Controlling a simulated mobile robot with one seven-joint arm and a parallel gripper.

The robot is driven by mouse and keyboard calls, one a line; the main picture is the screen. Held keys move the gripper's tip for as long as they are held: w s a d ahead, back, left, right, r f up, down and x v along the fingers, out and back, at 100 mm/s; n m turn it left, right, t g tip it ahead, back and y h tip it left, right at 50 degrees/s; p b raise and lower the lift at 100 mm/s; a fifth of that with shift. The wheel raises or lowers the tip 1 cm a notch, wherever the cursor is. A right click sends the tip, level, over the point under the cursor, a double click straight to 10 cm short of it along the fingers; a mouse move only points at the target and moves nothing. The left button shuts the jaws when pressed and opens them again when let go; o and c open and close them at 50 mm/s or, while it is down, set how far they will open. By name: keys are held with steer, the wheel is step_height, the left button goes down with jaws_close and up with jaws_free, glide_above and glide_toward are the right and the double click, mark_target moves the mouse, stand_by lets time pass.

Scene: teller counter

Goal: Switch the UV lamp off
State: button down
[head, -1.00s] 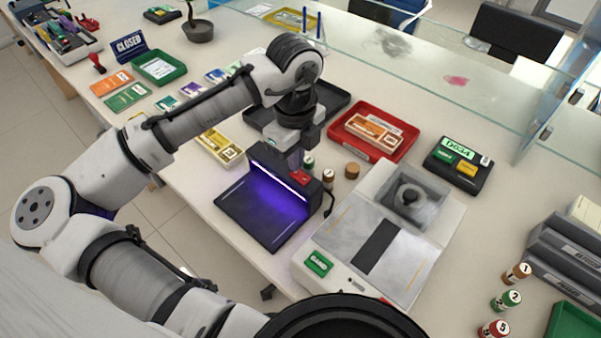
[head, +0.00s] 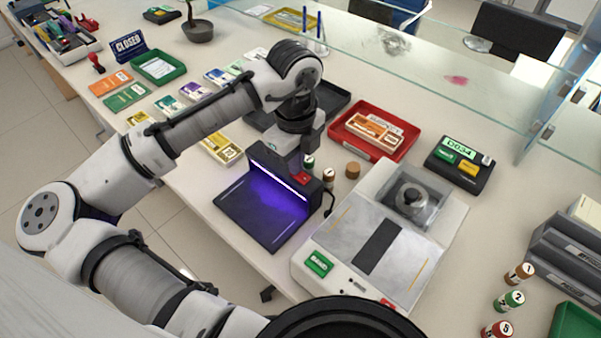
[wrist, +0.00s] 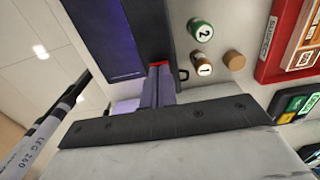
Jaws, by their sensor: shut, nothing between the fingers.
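The UV lamp (head: 262,205) is a black unit with a hood over a flat base, and its purple light is glowing. A red switch (head: 301,178) sits on top of the hood near its right end. My gripper (head: 304,168) points down at the switch, shut and empty. In the wrist view the shut fingertips (wrist: 159,70) overlap the switch (wrist: 158,63), covering most of it. I cannot tell whether they touch it. The lamp's dark base also shows in the wrist view (wrist: 100,35).
Small numbered rolls (head: 328,179) and a wooden cylinder (head: 352,170) stand close right of the lamp. A banding machine (head: 330,235) is at the right front. A red tray (head: 405,143) lies behind. Banknote bundles (head: 222,149) lie to the left.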

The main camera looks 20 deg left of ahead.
steer(key=shift+f, duration=0.15)
step_height(320, 180, up, 7)
steer(key=p, duration=0.6)
stand_by(0.3)
stand_by(0.5)
